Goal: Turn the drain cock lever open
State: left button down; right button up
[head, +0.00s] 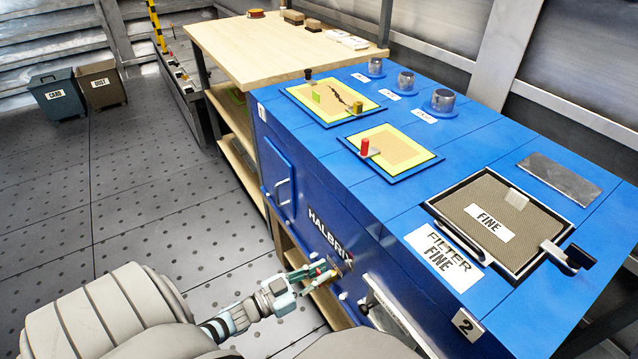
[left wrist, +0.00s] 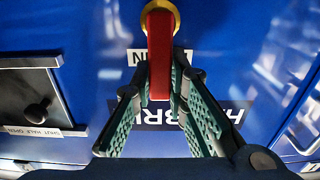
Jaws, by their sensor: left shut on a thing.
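The drain cock has a red lever (left wrist: 160,55) on a round brass hub (left wrist: 161,8), which sits on the blue front wall of the machine. In the left wrist view the lever runs straight down from the hub, between my fingers. My left gripper (left wrist: 160,85) is shut on the lever, with green-padded fingers on both sides of it. In the head view my left gripper (head: 318,272) is at the machine's front, just below the HALBRIX lettering, and it hides most of the lever. My right gripper is not in view.
The blue machine (head: 330,170) fills the right, with a fine filter (head: 490,222) on top. A black knob (left wrist: 38,110) on a plate and a label (left wrist: 35,131) lie left of the lever in the left wrist view. A wooden bench (head: 265,55) stands behind.

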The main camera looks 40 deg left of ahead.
pick_arm(q)
jog(key=shift+s+f, duration=0.1)
jog(key=c, duration=1.6)
grip_release()
jog(key=shift+o, duration=0.2)
jog(key=v, duration=1.2)
